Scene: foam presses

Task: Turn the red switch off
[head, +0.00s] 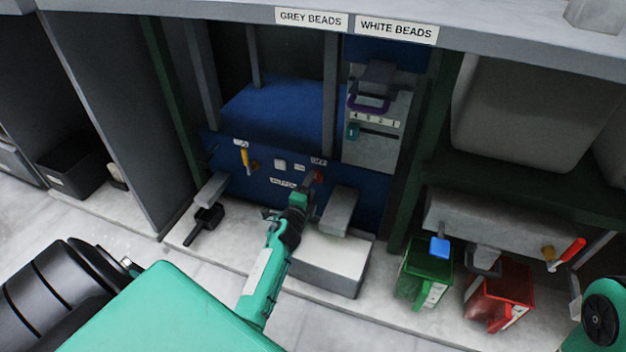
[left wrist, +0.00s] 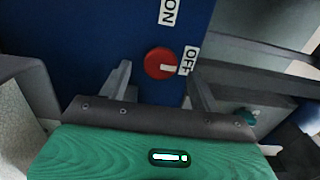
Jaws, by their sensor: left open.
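The red switch (head: 319,176) is a round knob on the blue press panel, below an OFF label (head: 319,161) and right of an ON label (head: 299,168). In the left wrist view the red switch (left wrist: 158,61) carries a white mark that points toward the OFF label (left wrist: 189,60). The ON label (left wrist: 169,11) is above it. My left gripper (head: 308,187) is at the panel, just in front of the switch. In the left wrist view my left gripper (left wrist: 162,84) is open, with one finger on each side of the knob; I cannot tell whether they touch it. My right gripper is out of view.
A yellow-handled lever (head: 244,157) and a white button (head: 280,164) are on the same panel. A grey block (head: 338,210) juts out right of my gripper, above a pale box (head: 328,262). Green (head: 410,280) and red (head: 515,285) bins stand at right.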

